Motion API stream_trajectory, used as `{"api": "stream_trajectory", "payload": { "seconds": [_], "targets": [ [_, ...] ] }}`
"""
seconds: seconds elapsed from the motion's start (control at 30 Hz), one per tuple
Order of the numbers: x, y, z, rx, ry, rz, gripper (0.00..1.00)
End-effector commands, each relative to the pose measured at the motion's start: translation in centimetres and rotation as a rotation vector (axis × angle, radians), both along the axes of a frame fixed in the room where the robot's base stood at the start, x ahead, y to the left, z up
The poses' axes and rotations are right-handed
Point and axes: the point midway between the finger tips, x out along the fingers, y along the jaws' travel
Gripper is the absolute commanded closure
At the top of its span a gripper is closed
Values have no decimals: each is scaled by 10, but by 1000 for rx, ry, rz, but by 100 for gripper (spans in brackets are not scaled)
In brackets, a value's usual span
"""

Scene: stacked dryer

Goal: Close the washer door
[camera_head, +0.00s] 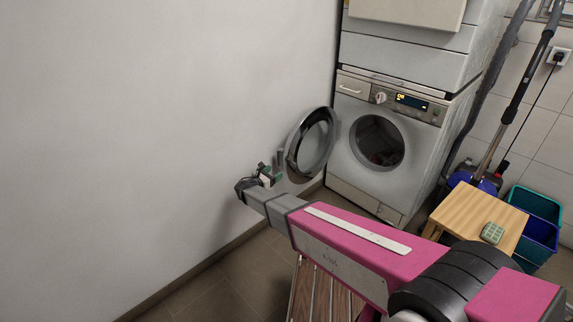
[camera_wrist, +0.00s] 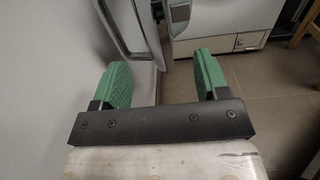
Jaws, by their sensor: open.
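The washer (camera_head: 373,148) stands at the back with its round opening facing the room. Its round door (camera_head: 312,143) is swung open to the left, toward the wall. In the wrist view the door (camera_wrist: 130,28) shows at the top, ahead of my fingers. My gripper (camera_head: 272,173) is on the wall side of the door's near edge, close to it; I cannot tell if they touch. In the wrist view my gripper (camera_wrist: 161,80) has its two green fingers wide apart, with nothing between them.
A white wall (camera_head: 180,120) runs close along the left. A wooden stool (camera_head: 462,212) with a small green item stands at the right, beside teal and blue bins (camera_head: 540,206). A slatted wooden surface (camera_head: 325,290) lies below my arm. The floor before the washer is clear.

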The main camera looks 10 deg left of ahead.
Motion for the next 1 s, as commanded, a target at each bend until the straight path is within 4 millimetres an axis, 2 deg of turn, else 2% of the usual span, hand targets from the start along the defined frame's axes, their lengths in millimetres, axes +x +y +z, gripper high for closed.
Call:
{"api": "stream_trajectory", "payload": {
  "seconds": [0.07, 0.17, 0.7, 1.0],
  "targets": [
    [1, 8, -1, -24, -3, 16, 32],
    [6, 6, 0, -30, -4, 19, 32],
    [77, -41, 0, -26, -4, 16, 32],
    [90, -51, 0, -25, -4, 18, 32]
  ]
}}
